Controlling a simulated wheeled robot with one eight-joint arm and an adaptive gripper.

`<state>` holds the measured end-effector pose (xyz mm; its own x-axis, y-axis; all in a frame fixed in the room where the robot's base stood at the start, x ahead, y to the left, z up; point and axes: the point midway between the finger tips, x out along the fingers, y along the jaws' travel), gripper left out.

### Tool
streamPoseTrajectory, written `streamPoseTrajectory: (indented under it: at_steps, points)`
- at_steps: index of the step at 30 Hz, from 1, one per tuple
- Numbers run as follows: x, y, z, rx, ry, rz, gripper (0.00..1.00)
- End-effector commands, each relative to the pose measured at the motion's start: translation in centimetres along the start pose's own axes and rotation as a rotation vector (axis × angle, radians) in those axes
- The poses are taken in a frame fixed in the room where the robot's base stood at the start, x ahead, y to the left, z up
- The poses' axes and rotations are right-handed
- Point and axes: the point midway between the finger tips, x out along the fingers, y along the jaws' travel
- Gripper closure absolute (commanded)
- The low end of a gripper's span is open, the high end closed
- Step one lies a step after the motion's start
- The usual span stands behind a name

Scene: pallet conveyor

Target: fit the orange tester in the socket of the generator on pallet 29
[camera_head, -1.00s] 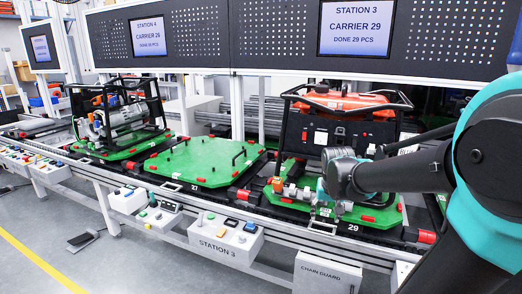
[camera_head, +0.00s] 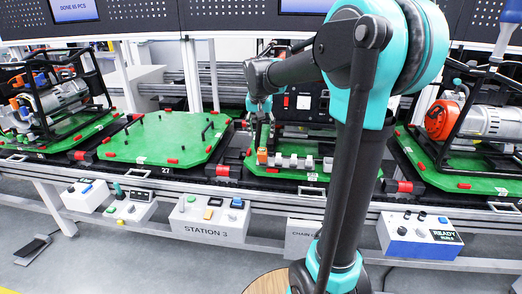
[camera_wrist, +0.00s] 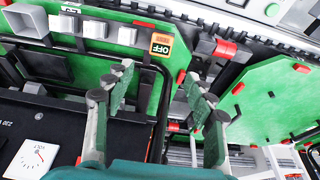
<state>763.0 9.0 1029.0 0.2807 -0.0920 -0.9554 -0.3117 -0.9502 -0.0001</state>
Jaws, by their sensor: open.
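The orange tester (camera_wrist: 162,44), a small block with a black "OFF" label, stands on the green pallet (camera_wrist: 180,58) beyond my fingertips in the wrist view. It shows in the head view (camera_head: 262,157) at the left end of a row of grey blocks. My gripper (camera_wrist: 158,78) is open and empty, its fingers apart. In the head view my gripper (camera_head: 262,122) is above the tester, in front of the generator. The generator's black panel (camera_wrist: 75,120) with a white dial is at lower left in the wrist view. My arm partly hides the generator (camera_head: 303,103); I cannot make out the socket.
Grey blocks (camera_head: 295,163) stand in a row along the pallet's front. An empty green pallet (camera_head: 165,140) is to the left. Other generators are at far left (camera_head: 60,100) and right (camera_head: 485,122). Control boxes (camera_head: 208,217) line the conveyor front. A black frame bar runs near my fingers.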

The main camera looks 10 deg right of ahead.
Motion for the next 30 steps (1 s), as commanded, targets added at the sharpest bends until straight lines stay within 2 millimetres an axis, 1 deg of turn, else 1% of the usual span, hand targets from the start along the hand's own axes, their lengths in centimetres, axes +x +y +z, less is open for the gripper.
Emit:
streamPoseTrajectory:
  at_steps: [1, 3, 12, 18, 21, 24, 30]
  points:
    - [1.0, 0.0, -0.1, 0.001, 0.000, 0.000, 0.45]
    - [2.3, 0.0, 0.0, 0.000, 0.000, 0.000, 0.45]
    - [7.7, 0.0, 0.0, 0.000, 0.000, 0.000, 0.45]
    - [11.0, 0.0, 0.0, 0.000, 0.000, 0.000, 0.45]
    - [12.2, 0.0, -0.1, 0.000, 0.000, 0.000, 0.45]
    - [13.0, 0.0, 0.0, 0.000, 0.000, 0.000, 0.45]
    - [13.7, 0.0, 0.0, -0.001, 0.000, 0.000, 0.45]
